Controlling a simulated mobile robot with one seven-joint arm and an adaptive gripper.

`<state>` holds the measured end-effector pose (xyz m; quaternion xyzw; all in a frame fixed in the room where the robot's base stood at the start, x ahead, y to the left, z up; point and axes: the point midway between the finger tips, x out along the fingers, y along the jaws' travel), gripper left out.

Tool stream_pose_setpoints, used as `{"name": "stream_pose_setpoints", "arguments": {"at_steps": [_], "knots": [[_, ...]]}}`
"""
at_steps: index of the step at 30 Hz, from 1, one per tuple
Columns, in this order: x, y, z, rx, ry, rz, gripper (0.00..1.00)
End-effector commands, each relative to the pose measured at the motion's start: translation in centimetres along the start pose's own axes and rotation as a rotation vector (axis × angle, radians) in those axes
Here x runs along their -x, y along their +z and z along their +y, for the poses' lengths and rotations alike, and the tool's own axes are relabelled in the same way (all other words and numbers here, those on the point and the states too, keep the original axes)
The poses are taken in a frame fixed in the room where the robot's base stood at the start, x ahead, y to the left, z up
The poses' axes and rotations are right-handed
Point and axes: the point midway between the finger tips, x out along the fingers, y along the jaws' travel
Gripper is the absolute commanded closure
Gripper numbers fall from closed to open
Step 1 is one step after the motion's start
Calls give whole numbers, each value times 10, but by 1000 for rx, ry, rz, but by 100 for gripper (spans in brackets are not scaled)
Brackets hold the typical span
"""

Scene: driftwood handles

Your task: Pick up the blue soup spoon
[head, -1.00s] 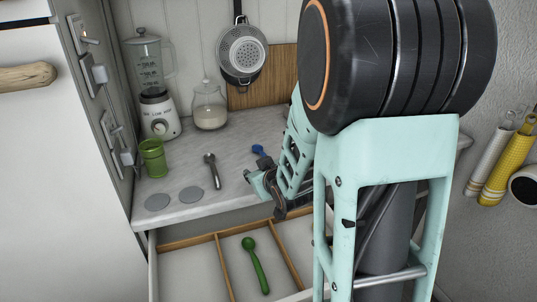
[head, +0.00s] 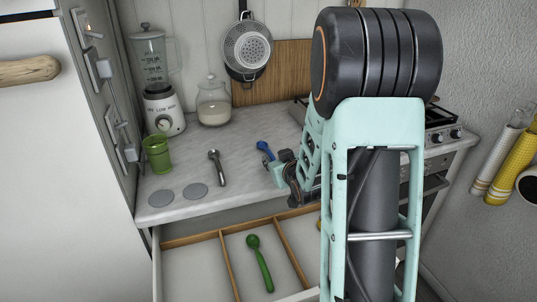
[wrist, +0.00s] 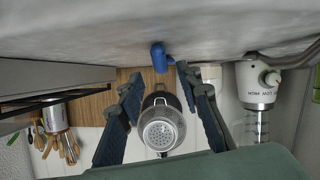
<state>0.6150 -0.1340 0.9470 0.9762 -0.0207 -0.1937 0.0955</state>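The blue soup spoon (head: 265,150) lies on the grey countertop, just beyond and left of my gripper in the head view. Part of it is hidden behind my gripper there. In the wrist view the blue spoon (wrist: 159,56) shows between and just ahead of the two fingertips. My gripper (head: 281,168) is at the counter's front part, low over the surface. In the wrist view my gripper (wrist: 159,76) has its fingers spread apart with nothing held between them.
A metal spoon (head: 217,167), a green cup (head: 157,154) and two grey discs stand or lie left on the counter. A blender (head: 159,95) and jar (head: 213,103) are behind. Below, an open drawer (head: 188,238) holds a green spoon (head: 260,264). A stove (head: 442,125) is right.

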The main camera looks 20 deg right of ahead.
Motion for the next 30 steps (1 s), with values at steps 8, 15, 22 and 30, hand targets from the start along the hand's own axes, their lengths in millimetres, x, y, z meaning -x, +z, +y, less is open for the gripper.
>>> {"name": "stream_pose_setpoints", "arguments": {"at_steps": [8,15,22,30], "knots": [[-34,0,-3,2,-1,0,68],[-37,0,-3,1,0,-1,68],[-37,0,-3,1,0,-1,86],[-37,0,-3,1,0,0,100]]}}
